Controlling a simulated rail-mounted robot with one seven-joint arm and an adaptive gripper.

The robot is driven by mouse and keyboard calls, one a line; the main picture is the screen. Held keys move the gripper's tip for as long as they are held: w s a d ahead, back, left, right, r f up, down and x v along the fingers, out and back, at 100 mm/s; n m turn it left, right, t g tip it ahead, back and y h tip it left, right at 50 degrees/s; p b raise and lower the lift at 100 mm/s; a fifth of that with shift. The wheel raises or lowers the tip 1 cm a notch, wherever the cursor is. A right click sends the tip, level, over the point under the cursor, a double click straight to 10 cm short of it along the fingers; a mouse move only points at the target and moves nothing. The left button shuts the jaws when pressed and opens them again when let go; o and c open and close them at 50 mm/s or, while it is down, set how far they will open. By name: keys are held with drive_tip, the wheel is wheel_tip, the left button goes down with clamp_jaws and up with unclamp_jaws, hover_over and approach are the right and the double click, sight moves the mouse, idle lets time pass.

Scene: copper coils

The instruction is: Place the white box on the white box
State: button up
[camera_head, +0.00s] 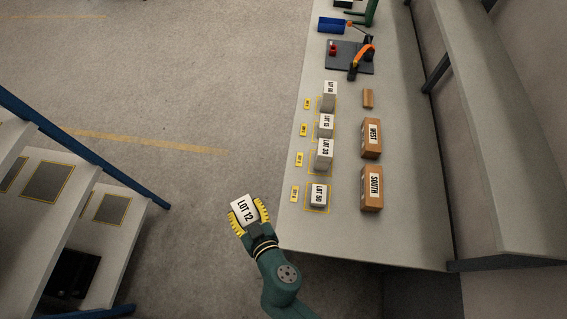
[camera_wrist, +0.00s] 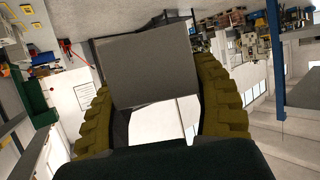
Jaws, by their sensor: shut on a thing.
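My gripper (camera_head: 244,215) is shut on a white box labelled LOT 12 (camera_head: 243,208). It holds the box over the floor, left of the bench's near end. In the wrist view the held box (camera_wrist: 152,65) shows as a plain grey face between the yellow fingers (camera_wrist: 155,105). Several white boxes stand in a row on the bench: LOT 50 (camera_head: 318,195) nearest, then LOT 30 (camera_head: 324,154), LOT 15 (camera_head: 326,125) and a farther LOT box (camera_head: 329,95) whose number is too small to read. They stand at yellow-outlined spots and are apart from my gripper.
The bench (camera_head: 408,245) also bears brown boxes marked SOUTH (camera_head: 372,188) and WEST (camera_head: 371,138), a small brown block (camera_head: 368,98), and a blue bin (camera_head: 331,25). Small yellow tags (camera_head: 295,194) lie left of the white boxes. A shelf unit (camera_head: 130,240) stands at left.

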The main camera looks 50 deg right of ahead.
drive_tip(key=s+d+f+m+g+h+b, duration=0.2)
drive_tip(key=d+f+b, duration=0.1)
drive_tip(key=d+b, duration=0.4)
drive_tip(key=s+d+f+m+g+h+b, duration=0.1)
drive_tip(key=s+d+f+m+h+b, duration=0.15)
drive_tip(key=d+b, duration=0.4)
drive_tip(key=m+g+h+b, duration=0.3)
drive_tip(key=b, duration=0.3)
hover_over(319, 194)
wheel_tip(319, 194, down, 4)
drive_tip(key=shift+r+y, duration=0.1)
drive_tip(key=shift+y, duration=0.15)
wheel_tip(319, 194, down, 10)
drive_tip(key=b, duration=0.2)
drive_tip(key=shift+r+b, duration=0.1)
drive_tip(key=shift+b, duration=0.2)
drive_tip(key=shift+f+b, duration=0.25)
drive_tip(key=shift+b, duration=0.1)
drive_tip(key=o, duration=1.2)
drive_tip(key=shift+o, duration=0.2)
